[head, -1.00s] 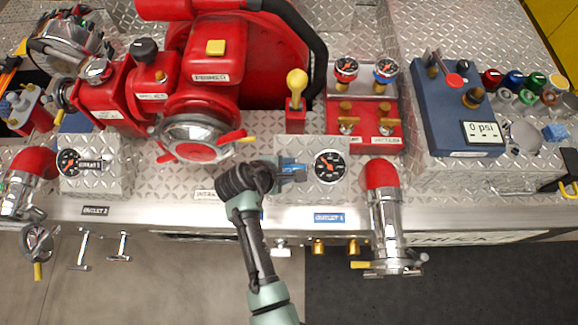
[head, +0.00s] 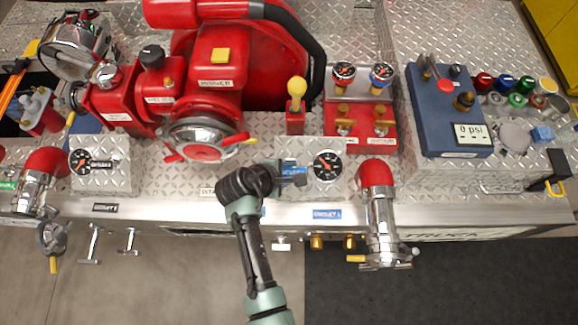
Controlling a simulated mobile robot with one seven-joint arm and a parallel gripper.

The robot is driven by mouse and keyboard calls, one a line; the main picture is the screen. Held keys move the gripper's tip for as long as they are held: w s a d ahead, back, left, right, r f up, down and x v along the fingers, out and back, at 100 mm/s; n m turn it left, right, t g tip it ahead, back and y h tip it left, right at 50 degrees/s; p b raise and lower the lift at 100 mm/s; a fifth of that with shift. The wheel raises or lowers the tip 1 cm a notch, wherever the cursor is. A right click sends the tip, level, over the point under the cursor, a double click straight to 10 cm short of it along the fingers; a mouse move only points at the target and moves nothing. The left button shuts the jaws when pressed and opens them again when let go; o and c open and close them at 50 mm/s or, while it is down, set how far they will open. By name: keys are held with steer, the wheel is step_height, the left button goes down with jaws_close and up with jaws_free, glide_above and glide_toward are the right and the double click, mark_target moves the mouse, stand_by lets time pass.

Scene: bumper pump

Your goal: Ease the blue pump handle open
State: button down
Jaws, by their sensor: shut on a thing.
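The blue pump handle (head: 291,167) is a small blue piece on the diamond-plate box, just left of a round black gauge (head: 327,166). My gripper (head: 290,178) reaches it from the left and is shut on it. Only a narrow part of the handle shows; the dark gripper body and wrist hide the rest. I cannot tell how far the handle is turned.
A blue outlet label (head: 327,214) lies in front of the box. A red and chrome outlet pipe (head: 379,205) stands close on the right. The red pump with its chrome cap (head: 203,138) is behind left. A yellow-knobbed lever (head: 296,95) rises behind.

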steer(key=shift+r, duration=0.15)
steer(key=shift+c, duration=2.4)
jaws_free()
steer(key=shift+s, duration=0.1)
steer(key=b+v, duration=0.1)
steer(key=v, duration=1.2)
